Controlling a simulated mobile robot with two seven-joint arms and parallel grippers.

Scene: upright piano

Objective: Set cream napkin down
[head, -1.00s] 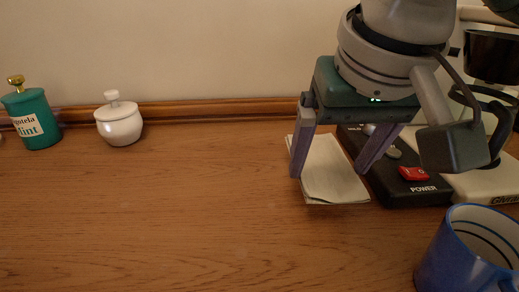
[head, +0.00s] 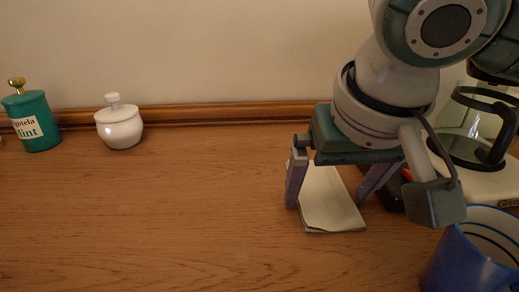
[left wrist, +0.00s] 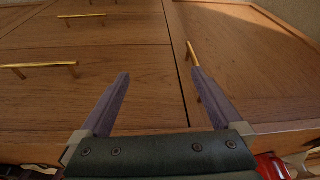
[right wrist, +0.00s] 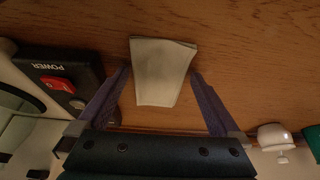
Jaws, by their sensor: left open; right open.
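The cream napkin (head: 332,208), a folded flat rectangle, appears to lie on the wooden top beside the black power box. My right gripper (head: 328,200) is open above it, with one finger at each side. The arm and gripper body hide its far part. In the right wrist view the napkin (right wrist: 162,75) shows between the spread fingers; contact with them cannot be told. My left gripper (left wrist: 160,73) is open and empty, facing wooden drawer fronts with brass handles.
A blue mug (head: 460,262) stands at the front right. The black power box (right wrist: 65,80) and a coffee maker (head: 480,172) are right of the napkin. A white lidded jar (head: 119,127) and green mint canister (head: 34,124) stand at the back left. The left-middle surface is clear.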

